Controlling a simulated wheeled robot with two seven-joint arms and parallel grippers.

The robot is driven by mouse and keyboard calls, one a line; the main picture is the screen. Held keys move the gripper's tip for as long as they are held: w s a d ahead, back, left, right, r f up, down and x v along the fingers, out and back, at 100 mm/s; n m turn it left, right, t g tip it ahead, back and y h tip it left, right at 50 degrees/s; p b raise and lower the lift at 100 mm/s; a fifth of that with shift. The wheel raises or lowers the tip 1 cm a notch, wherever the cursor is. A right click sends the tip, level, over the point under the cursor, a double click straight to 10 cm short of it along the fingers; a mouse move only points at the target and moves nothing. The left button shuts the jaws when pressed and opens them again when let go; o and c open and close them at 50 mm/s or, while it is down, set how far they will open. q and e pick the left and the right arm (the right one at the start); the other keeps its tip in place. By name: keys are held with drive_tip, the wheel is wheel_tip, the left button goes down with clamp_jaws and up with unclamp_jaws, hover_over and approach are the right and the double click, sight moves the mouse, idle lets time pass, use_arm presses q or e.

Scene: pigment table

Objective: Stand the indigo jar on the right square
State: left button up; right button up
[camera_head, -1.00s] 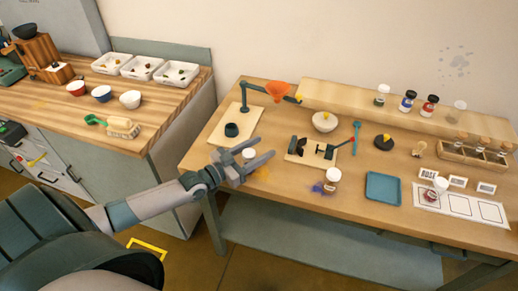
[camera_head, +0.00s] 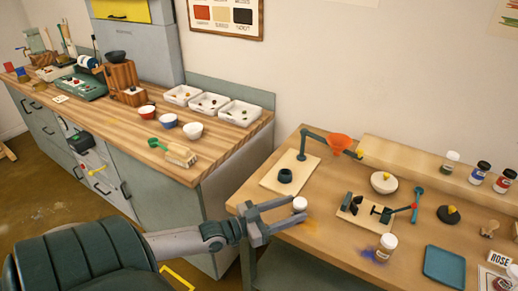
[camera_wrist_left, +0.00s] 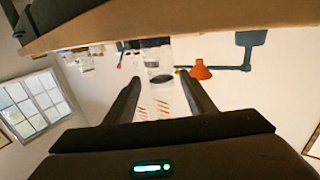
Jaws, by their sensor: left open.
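A jar with a dark blue band (camera_head: 481,172) stands on the raised back shelf at the right; I take it for the indigo jar, but no label is readable. My left gripper (camera_head: 298,213) is open at the near left edge of the table. A white-lidded jar (camera_head: 300,204) stands at its fingertips, and nothing is gripped. In the left wrist view a clear jar (camera_wrist_left: 157,65) shows upside down between the fingers (camera_wrist_left: 158,92). The card with the squares (camera_head: 484,277) is cut off at the lower right, so the right square is out of view. My right gripper is not seen.
Another white-lidded jar (camera_head: 386,247) stands beside a blue-violet spill. A wooden counter (camera_head: 223,152) stands at left.

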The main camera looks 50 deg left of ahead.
use_arm(q)
drive_tip(key=b+v, duration=0.2)
drive_tip(key=v, duration=0.8)
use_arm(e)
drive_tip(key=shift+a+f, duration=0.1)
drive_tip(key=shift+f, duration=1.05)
use_arm(q)
drive_tip(key=shift+o, duration=0.5)
